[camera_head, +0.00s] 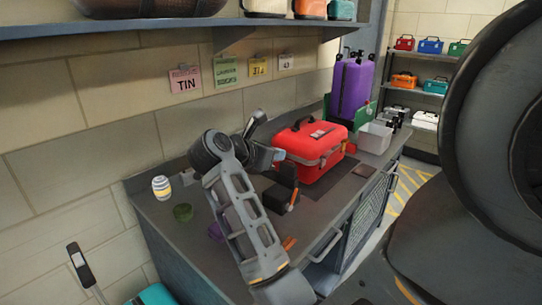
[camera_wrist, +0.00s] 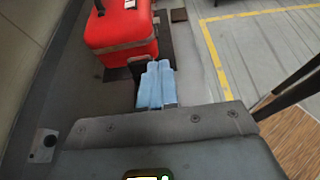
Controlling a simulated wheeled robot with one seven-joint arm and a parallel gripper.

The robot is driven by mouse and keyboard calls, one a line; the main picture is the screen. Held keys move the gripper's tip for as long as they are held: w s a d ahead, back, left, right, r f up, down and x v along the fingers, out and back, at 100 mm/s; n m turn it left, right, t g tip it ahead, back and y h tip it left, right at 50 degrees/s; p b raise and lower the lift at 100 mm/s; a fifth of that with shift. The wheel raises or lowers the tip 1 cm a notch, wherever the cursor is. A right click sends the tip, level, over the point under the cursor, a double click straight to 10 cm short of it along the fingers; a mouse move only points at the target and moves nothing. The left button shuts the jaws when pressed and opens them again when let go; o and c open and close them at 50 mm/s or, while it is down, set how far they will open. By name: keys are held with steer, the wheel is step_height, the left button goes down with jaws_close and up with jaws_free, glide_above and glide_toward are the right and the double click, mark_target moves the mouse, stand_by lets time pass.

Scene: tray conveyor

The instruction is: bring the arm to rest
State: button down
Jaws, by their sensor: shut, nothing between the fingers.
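My arm reaches over the grey workbench (camera_head: 150,207), bent at the elbow. My gripper (camera_head: 277,155) is beside the red toolbox (camera_head: 318,150), to its left in the head view. In the wrist view my gripper's pale blue fingers (camera_wrist: 155,70) are together with nothing between them. The red toolbox (camera_wrist: 120,30) shows beyond them, up and to the left. A black object (camera_head: 283,186) stands on the bench below the gripper; the fingers partly cover a dark thing in the wrist view.
A wall shelf (camera_head: 180,27) hangs above. Yellow-marked floor lies right.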

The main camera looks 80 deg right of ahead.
stand_by(0.3)
steer(key=a+r+m+t+h, duration=0.3)
steer(key=a+m+t+h, duration=0.3)
steer(key=a+m+t, duration=2.4)
steer(key=s+a+f+n+g+y, duration=0.8)
steer(key=a+n+y, duration=0.4)
steer(key=n+y, duration=0.5)
step_height(320, 180, down, 3)
steer(key=shift+s+a+r+n, duration=0.15)
steer(key=shift+s+n, duration=0.55)
